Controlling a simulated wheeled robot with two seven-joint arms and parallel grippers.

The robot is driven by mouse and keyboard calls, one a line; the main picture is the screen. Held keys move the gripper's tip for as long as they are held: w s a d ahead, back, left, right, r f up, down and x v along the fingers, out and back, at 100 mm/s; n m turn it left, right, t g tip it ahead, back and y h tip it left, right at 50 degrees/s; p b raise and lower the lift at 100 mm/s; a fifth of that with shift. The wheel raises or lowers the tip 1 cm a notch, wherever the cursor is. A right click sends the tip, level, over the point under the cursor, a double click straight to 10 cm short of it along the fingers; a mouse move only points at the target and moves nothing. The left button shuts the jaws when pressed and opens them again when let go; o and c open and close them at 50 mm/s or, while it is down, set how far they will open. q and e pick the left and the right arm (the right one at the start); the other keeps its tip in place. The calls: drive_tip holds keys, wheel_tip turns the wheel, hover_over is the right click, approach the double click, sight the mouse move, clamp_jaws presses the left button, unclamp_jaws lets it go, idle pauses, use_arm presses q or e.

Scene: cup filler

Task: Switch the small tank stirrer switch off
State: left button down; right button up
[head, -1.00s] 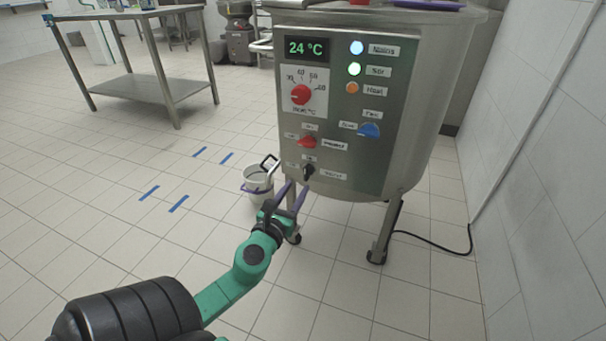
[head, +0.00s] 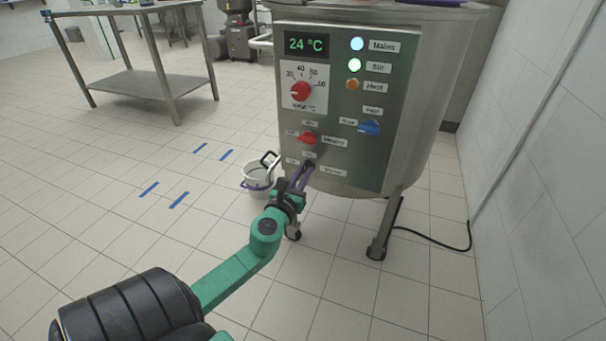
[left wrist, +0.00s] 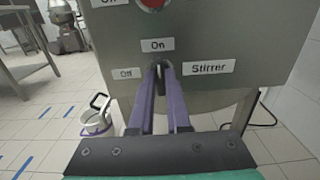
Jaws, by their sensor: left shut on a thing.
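The small steel tank (head: 430,110) carries a control panel (head: 395,80) with a display reading 24 °C. The stirrer switch (head: 308,165) is a black knob low on the panel, mostly hidden by my fingers in the head view. In the left wrist view the switch (left wrist: 159,70) sits between labels "On" above, "Off" to the left and "Stirrer" to the right. My left gripper (head: 305,171) is shut on it, with its purple fingers (left wrist: 163,82) at the knob. My right gripper is not in view.
A red mains switch (head: 307,138), a blue switch (head: 369,127) and a red temperature dial (head: 300,91) are above on the panel. A white bucket (head: 252,174) stands on the floor left of the tank. A wall (head: 545,150) is at right; open floor lies left.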

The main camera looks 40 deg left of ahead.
use_arm(q)
drive_tip(key=n, duration=0.5)
drive_tip(key=shift+a+n+b, duration=0.1)
drive_tip(key=shift+n+b, duration=0.2)
drive_tip(key=shift+b, duration=0.1)
drive_tip(key=n, duration=0.4)
drive_tip(key=n+p, duration=0.1)
drive_tip(key=n, duration=0.7)
drive_tip(key=shift+s+a+f, duration=0.1)
drive_tip(key=shift+a+f, duration=0.05)
drive_tip(key=shift+f, duration=0.1)
drive_tip(key=c, duration=0.9)
unclamp_jaws()
